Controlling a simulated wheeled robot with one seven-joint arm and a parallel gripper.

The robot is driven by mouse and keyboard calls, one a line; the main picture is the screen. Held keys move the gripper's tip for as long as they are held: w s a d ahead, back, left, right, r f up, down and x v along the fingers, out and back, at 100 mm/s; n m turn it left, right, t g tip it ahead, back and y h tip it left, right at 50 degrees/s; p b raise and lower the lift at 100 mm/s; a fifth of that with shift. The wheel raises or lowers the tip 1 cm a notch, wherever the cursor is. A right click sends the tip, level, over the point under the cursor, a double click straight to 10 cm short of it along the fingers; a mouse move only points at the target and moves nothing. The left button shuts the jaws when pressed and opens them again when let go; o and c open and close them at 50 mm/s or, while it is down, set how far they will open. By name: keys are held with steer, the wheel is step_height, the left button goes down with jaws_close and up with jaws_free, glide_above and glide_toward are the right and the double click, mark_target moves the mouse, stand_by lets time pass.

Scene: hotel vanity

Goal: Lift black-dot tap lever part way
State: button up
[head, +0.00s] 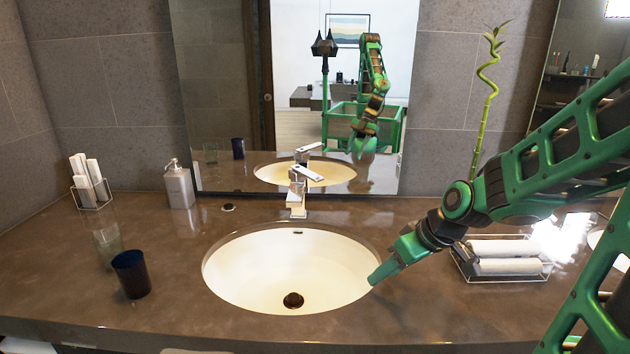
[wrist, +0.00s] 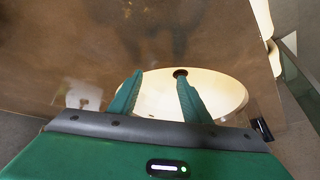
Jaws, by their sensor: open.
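A black dot on the lever is too small to make out. My gripper (head: 374,281) is at the right rim of the basin, to the right of and nearer than the tap, and does not touch the lever. In the wrist view my gripper (wrist: 157,92) shows two green fingers spread apart with nothing between them. The tap cannot be made out for sure in the wrist view.
The white basin (head: 240,264) is sunk in the brown counter (head: 180,320). A dark cup (head: 131,275), a clear glass (head: 108,245) and a soap dispenser (head: 179,186) stand left. A wire tray (head: 462,262) with rolled towels lies right. A mirror (head: 225,100) rises behind the tap.

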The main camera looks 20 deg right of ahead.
steer(key=w+a+r+n+t+y, duration=0.35)
steer(key=w+a, duration=0.45)
steer(key=w, duration=0.3)
steer(key=m+t, duration=0.3)
steer(key=t, duration=0.5)
glide_toward(321, 179)
steer(key=shift+n, duration=0.25)
steer(key=x, duration=1.1)
steer(key=shift+w+a, duration=0.2)
steer(key=shift+w, duration=0.15)
steer(key=shift+c, duration=0.4)
steer(key=c, duration=1)
jaws_close()
